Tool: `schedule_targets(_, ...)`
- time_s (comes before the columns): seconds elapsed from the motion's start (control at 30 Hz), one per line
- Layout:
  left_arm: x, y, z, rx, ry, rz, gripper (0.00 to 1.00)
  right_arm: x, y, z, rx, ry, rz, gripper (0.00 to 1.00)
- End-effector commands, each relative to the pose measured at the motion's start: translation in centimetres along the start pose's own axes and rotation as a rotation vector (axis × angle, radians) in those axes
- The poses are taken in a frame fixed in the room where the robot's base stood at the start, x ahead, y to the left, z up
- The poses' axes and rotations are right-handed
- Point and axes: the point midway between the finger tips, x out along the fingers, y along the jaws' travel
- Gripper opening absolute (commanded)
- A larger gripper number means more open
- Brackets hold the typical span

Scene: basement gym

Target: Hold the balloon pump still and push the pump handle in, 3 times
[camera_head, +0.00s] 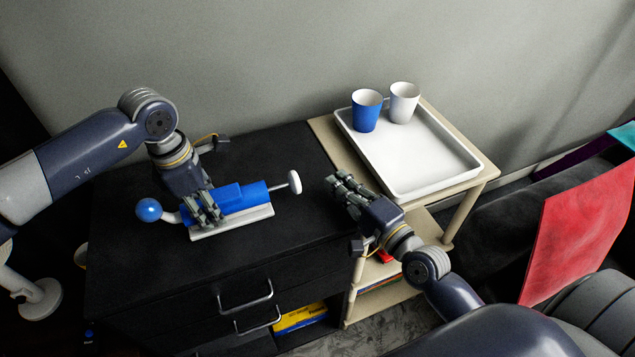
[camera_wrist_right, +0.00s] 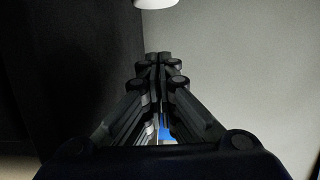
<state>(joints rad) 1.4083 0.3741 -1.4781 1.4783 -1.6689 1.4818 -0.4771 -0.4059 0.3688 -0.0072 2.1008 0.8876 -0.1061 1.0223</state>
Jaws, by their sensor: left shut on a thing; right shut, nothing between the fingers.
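The balloon pump (camera_head: 241,197) has a blue body on a pale base and lies on the black cabinet top. A blue balloon (camera_head: 148,210) is at its left end. The white pump handle (camera_head: 294,183) sticks out at the right end on a visible length of rod. My left gripper (camera_head: 207,213) is shut on the pump's body from above. My right gripper (camera_head: 338,187) is shut and empty, to the right of the handle and apart from it. In the right wrist view the white handle (camera_wrist_right: 156,3) shows at the top edge, beyond the closed fingers (camera_wrist_right: 157,60).
The black cabinet top (camera_head: 130,256) is clear in front of the pump. A beige shelf cart stands at the right, with a white tray (camera_head: 440,165) holding a blue cup (camera_head: 366,110) and a white cup (camera_head: 403,102). A grey wall (camera_head: 250,60) rises behind.

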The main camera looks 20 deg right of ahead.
Motion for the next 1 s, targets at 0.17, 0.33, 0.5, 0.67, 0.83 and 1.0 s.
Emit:
schedule_targets(0.17, 0.0, 0.0, 0.0, 0.000, 0.001, -0.001, 0.11, 2.3, 0.0, 1.0, 0.006, 0.000, -0.001, 0.00)
schedule_targets(0.33, 0.1, 0.0, -0.1, 0.000, 0.001, -0.001, 0.11, 2.7, 0.0, 2.8, 0.003, 0.001, -0.001, 0.00)
schedule_targets(0.5, 0.1, 0.0, 0.0, 0.000, 0.001, -0.001, 0.11, 2.9, 0.0, 3.8, 0.001, 0.000, 0.000, 0.00)
schedule_targets(0.67, 0.1, 0.0, 0.0, 0.000, 0.001, -0.001, 0.11, 2.9, 0.0, 3.9, -0.001, 0.000, 0.000, 0.00)
schedule_targets(0.83, 0.1, 0.0, 0.0, 0.000, 0.001, 0.000, 0.11, 2.9, 0.0, 3.9, -0.001, 0.000, 0.000, 0.00)
schedule_targets(1.0, 0.1, 0.0, 0.0, 0.000, 0.000, 0.000, 0.11, 3.2, 0.0, 4.9, 0.004, 0.000, -0.001, 0.00)
